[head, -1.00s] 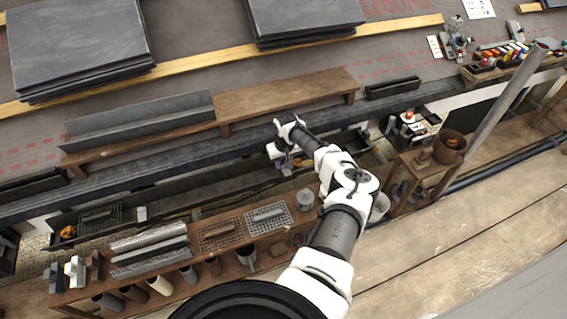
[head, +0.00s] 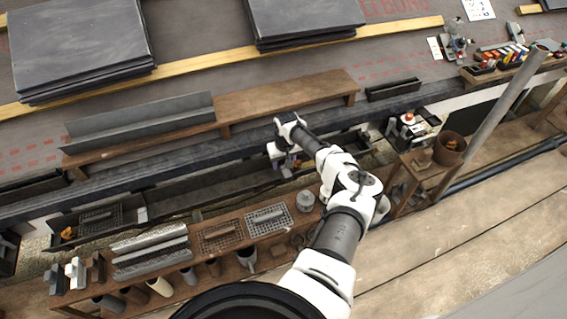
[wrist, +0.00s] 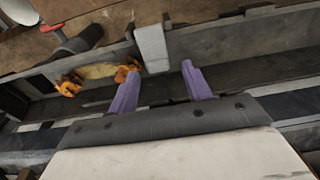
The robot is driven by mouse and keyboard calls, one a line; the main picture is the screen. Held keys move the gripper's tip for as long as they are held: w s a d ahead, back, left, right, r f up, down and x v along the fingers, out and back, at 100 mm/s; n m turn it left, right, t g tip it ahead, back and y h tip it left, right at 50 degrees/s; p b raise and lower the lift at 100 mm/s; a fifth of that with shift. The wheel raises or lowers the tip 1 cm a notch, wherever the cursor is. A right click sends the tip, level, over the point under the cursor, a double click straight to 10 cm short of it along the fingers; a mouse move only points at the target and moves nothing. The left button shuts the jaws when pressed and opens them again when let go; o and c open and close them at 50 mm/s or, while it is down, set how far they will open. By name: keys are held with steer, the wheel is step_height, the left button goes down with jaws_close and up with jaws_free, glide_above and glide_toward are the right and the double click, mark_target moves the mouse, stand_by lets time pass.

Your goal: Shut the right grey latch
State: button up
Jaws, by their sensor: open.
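A light grey latch-like piece (wrist: 152,47) stands upright against the near wall of the dark gutter in the wrist view. I cannot tell from its shape whether it is open or shut. My gripper (wrist: 160,88) has two purple fingers spread apart with nothing between them. The grey piece lies beyond the fingertips, roughly in line with the gap, and looks apart from them. In the head view my gripper (head: 287,163) hangs over the gutter, and the wrist hides most of what is below it. Another light grey piece (head: 141,213) sits farther left along the gutter.
Orange-brown clumps (wrist: 68,87) lie in the gutter left of the fingers. A wooden bench (head: 190,241) with grates and a tin runs along the near side. A wooden plank shelf (head: 285,98) stands beyond the gutter. A brown bucket (head: 449,148) stands to the right.

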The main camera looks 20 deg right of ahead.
mark_target(285, 170)
step_height(285, 170, up, 12)
steer(key=s+p, duration=0.1)
steer(key=p, duration=0.1)
steer(key=shift+s+r, duration=0.2)
steer(key=shift+s, duration=0.1)
